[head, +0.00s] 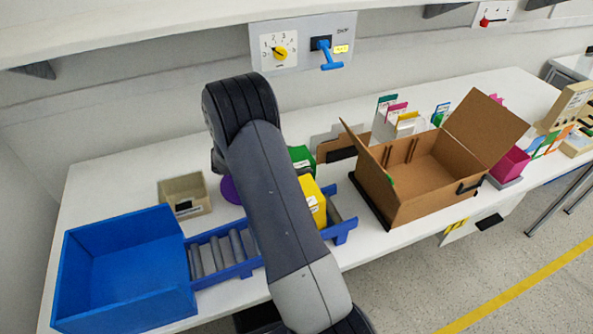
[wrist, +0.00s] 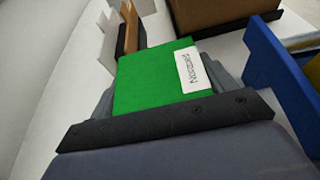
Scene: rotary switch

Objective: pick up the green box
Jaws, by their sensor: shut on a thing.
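The green box (wrist: 150,78) with a white label fills the middle of the wrist view. My gripper (wrist: 165,87) is shut on it, with one grey finger along each side. In the head view, only a part of the green box (head: 301,158) shows, just right of my arm. My arm hides the rest of it and my gripper there. I cannot tell whether the box touches the table.
A yellow box (head: 313,203) stands on the blue roller rack (head: 243,268) close by. An open blue bin (head: 125,270) and a beige tray (head: 186,196) are on the left. An open cardboard box (head: 420,185) stands right. A switch panel (head: 303,43) is on the wall.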

